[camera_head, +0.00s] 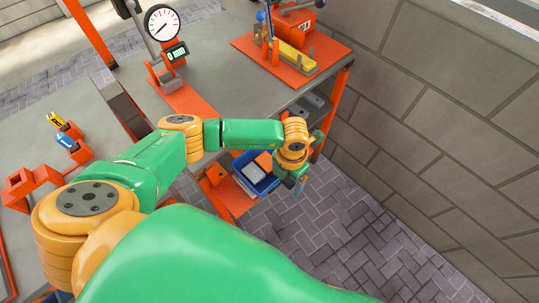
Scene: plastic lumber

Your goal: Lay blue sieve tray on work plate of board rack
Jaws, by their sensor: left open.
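A blue tray-like container (244,183) sits low beside the grey bench, over an orange plate (228,196). A pale panel and an orange piece show inside it; I cannot tell whether it is the sieve tray. My left gripper (299,187) is small in view, just right of the container and pointing down. Its jaws are open, and its fingertips are hard to make out. I cannot tell whether it touches the container. I cannot make out the board rack for certain; the orange plate may be part of it. My right gripper is out of view.
The grey bench (215,62) carries a dial gauge stand (163,25) and an orange machine with a yellow block (292,57). Orange fixtures (28,185) and small yellow and blue parts (66,142) stand on the left bench. A block wall (440,110) closes the right side. Paved floor (340,225) lies clear below.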

